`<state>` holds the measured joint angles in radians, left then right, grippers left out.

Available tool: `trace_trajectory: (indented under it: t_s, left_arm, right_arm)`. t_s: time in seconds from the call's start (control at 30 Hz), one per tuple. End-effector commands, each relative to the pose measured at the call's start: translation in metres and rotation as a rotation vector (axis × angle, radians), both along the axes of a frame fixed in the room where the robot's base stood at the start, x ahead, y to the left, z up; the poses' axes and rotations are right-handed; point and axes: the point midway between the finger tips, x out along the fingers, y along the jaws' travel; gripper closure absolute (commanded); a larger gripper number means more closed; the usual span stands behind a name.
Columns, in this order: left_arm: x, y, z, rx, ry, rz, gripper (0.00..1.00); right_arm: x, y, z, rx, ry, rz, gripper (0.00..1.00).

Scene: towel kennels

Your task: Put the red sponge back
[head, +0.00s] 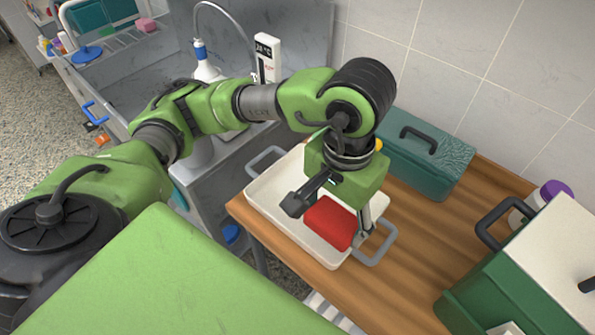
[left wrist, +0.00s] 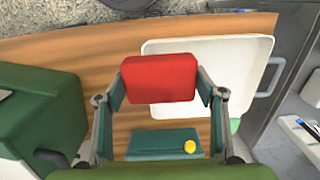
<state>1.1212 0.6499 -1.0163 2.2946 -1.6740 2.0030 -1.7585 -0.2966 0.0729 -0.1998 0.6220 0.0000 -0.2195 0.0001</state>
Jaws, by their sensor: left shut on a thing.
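A red sponge (head: 331,222) is held by my left gripper (head: 327,219), one finger on each side of it. In the left wrist view the sponge (left wrist: 159,77) sits between the two fingers (left wrist: 163,90). In the head view it appears over the near right end of a white tray (head: 284,219) with grey handles. In the left wrist view it overlaps the tray's edge (left wrist: 250,48) and bare wood. Its height above the tray is hard to tell. My right gripper is not in view.
A teal lidded box (head: 425,157) stands behind the tray by the tiled wall, with a yellow thing near it. A green box with a white lid (head: 545,260) stands at the right. Bare wooden counter (head: 410,245) lies between. A metal sink (head: 150,90) is at the left.

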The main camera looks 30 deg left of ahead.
Motion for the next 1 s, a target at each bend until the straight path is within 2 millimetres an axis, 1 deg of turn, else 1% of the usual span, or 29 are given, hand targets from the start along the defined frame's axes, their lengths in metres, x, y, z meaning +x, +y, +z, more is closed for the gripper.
trace_trajectory:
  t_s: [0.13,0.27,0.37,0.4,0.53,0.63,0.7,0.8,1.0]
  left_arm:
    - [0.003,0.002,-0.002,-0.003,0.0,0.002,0.57]
    - [0.017,0.017,-0.011,0.0,0.006,0.008,0.57]
    - [0.036,0.034,-0.021,0.002,0.008,0.011,0.57]
    - [0.044,0.041,-0.024,0.001,0.008,0.01,0.57]
    - [0.068,0.062,-0.038,0.002,0.006,0.009,0.57]
    - [0.079,0.072,-0.06,0.002,0.007,0.005,0.57]
    - [0.087,0.077,-0.071,0.0,0.005,0.005,0.57]
    - [0.094,0.083,-0.083,0.0,0.002,0.003,0.57]
    - [0.101,0.088,-0.094,-0.002,0.0,0.001,0.57]
  right_arm:
    - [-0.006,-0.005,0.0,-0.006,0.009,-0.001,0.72]
    - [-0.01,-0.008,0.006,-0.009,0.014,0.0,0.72]
    - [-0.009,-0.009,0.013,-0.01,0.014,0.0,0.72]
    - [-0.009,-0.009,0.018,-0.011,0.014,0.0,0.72]
    - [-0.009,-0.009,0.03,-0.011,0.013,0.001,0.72]
    - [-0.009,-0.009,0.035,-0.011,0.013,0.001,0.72]
    - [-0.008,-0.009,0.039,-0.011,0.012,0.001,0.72]
    - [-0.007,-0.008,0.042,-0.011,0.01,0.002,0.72]
    - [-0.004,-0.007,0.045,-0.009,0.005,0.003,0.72]
